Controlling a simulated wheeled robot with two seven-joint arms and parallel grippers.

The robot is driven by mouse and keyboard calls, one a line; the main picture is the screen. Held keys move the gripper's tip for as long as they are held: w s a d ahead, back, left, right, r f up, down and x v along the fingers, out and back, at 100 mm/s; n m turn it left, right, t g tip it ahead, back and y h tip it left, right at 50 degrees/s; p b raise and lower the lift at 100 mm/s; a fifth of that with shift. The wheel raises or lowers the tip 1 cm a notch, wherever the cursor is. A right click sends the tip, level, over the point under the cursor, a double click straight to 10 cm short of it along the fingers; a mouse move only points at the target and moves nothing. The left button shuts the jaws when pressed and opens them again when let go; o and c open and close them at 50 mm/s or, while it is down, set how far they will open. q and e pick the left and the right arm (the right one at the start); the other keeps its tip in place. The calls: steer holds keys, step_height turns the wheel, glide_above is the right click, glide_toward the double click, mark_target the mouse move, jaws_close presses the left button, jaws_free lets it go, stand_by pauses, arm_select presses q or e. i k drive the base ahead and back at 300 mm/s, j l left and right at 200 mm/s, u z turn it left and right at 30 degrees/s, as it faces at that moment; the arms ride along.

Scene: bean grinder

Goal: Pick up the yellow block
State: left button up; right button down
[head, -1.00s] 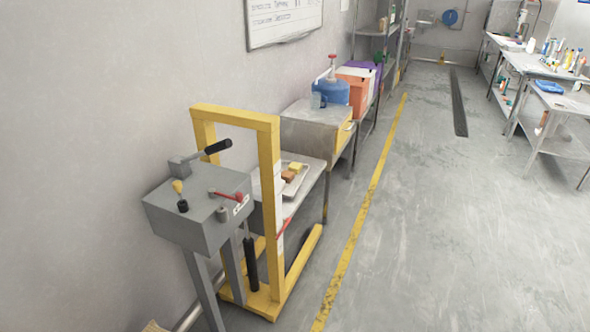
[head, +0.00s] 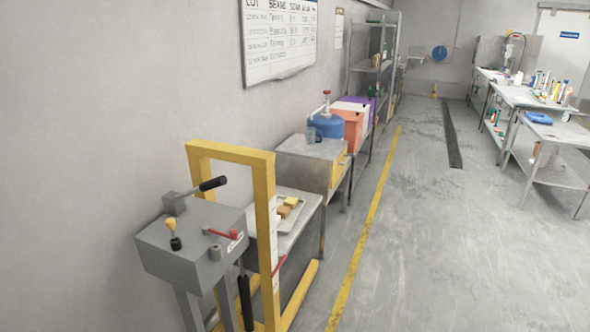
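The yellow block (head: 291,202) is small and lies in a shallow metal tray (head: 297,213) on a low steel table (head: 306,199). An orange-brown block (head: 284,211) lies right beside it, nearer to me. The yellow frame of the press partly hides the tray's left side. Neither of my grippers is in the head view, so I cannot see their state.
A grey control box (head: 195,243) with levers and a yellow upright frame (head: 265,235) stand in front of the table. A steel cabinet (head: 312,150) with a blue jug (head: 327,126) stands beyond. Open floor (head: 430,250) lies to the right, past a yellow line (head: 365,230).

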mark_target(293, 202)
steer(key=i+l+z, duration=0.35)
steer(key=i, duration=0.55)
steer(key=i+z, duration=0.35)
steer(key=i, duration=0.55)
steer(key=i+l+u, duration=0.1)
steer(key=i+u, duration=0.25)
steer(key=i, duration=0.15)
steer(key=i+l+u, duration=0.2)
steer(key=i+u, duration=0.15)
steer(key=i, duration=0.15)
steer(key=i+l+u, duration=0.35)
steer(key=i, duration=0.15)
